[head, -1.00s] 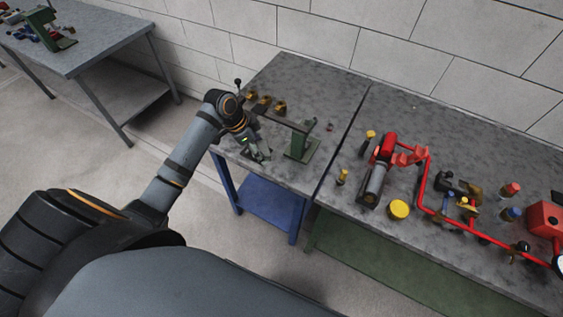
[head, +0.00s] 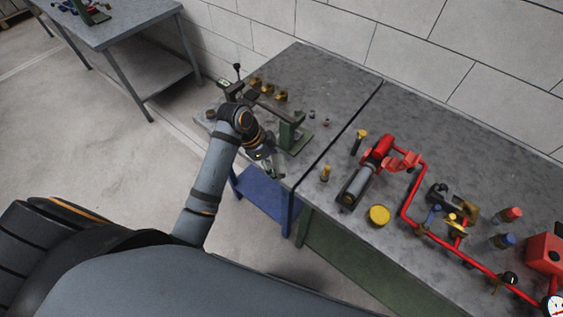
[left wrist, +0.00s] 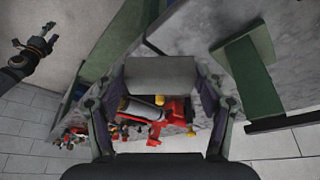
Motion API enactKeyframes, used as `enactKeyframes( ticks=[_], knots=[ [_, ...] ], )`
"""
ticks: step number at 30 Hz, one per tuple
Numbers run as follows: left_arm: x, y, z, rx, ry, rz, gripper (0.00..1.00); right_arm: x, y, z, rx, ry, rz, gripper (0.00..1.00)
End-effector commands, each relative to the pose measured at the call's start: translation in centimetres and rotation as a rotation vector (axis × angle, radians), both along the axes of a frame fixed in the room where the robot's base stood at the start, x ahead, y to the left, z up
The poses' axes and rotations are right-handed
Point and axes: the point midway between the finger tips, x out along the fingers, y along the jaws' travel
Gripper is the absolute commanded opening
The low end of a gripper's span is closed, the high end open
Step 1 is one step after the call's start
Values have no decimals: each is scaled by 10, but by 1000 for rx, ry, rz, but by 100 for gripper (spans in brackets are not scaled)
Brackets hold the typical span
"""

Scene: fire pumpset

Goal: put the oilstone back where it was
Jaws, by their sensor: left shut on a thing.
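My left gripper (head: 268,168) is low at the front edge of the grey bench with the blue lower shelf, in front of the green stand (head: 292,132). In the left wrist view its fingers are shut on a plain grey block, the oilstone (left wrist: 160,78). The block spans the gap between the fingers. In the head view the oilstone is too small and hidden to make out. The green stand also shows in the left wrist view (left wrist: 248,75). My right gripper (left wrist: 42,42) shows small at the far left of the left wrist view; its jaws are unclear.
Several brass parts (head: 268,90) sit at the back of this bench. The neighbouring bench on the right holds a red pump and pipe assembly (head: 385,155), a yellow round part (head: 379,215) and red and blue fittings. Bare grey surface lies behind the green stand.

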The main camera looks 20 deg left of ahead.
Motion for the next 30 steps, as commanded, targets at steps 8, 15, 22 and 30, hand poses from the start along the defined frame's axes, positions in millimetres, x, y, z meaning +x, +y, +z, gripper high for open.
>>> enactKeyframes(
  ticks=[8,15,22,30],
  knots=[
    [48,-1,-49,0,0,-1,36,16,-15,15,-18,-25,6,56],
    [55,-1,-60,0,-2,0,36,14,-7,15,-8,-21,4,56],
    [57,-1,-89,1,1,1,36,10,2,29,2,-15,0,56],
    [57,-1,-93,1,-2,0,36,10,-1,27,-1,-15,1,56]
  ],
)
